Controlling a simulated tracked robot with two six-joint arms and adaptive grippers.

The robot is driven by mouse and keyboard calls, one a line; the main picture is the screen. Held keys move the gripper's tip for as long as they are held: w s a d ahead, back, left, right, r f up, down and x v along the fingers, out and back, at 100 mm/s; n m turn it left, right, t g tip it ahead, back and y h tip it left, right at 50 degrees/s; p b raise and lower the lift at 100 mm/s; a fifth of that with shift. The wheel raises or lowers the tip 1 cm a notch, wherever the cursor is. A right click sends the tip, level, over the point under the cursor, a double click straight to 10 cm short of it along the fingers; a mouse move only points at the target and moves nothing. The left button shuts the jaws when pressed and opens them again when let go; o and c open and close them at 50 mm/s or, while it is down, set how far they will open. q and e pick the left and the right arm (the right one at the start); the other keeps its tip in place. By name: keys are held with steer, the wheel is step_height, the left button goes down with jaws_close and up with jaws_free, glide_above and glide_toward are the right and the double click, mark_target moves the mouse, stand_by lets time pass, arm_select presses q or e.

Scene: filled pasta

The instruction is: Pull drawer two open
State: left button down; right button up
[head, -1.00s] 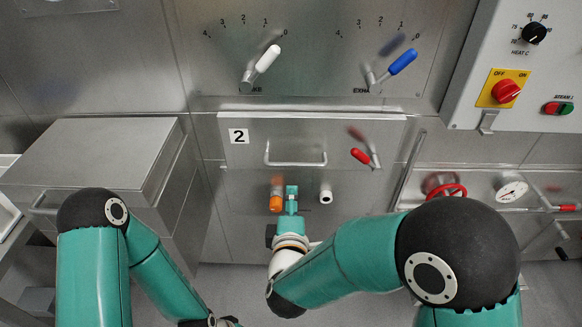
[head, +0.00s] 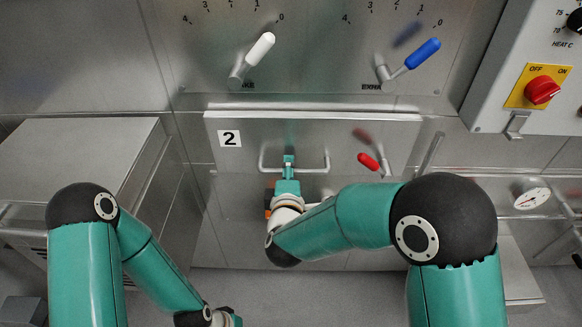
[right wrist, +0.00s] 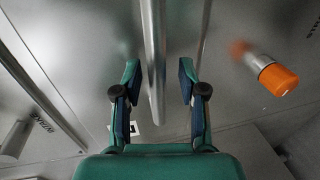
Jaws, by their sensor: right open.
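Drawer two (head: 310,130) is a flat steel front marked with a white "2" label (head: 230,139), and it looks closed. Its handle (head: 312,171) is a horizontal metal bar on the lower part of the front. My right gripper (head: 288,160) is at the middle of the handle. In the right wrist view the bar (right wrist: 155,60) runs between the two spread fingers of the gripper (right wrist: 159,82), with a gap on each side.
A red lever (head: 369,161) stands close to the right of the handle. An orange knob (right wrist: 278,78) is beside the gripper in the wrist view. White (head: 261,48) and blue (head: 423,53) levers are above the drawer. A steel cabinet (head: 70,160) is at left; open floor lies below.

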steer(key=shift+w+d, duration=0.1)
steer(key=shift+d, duration=0.1)
jaws_close()
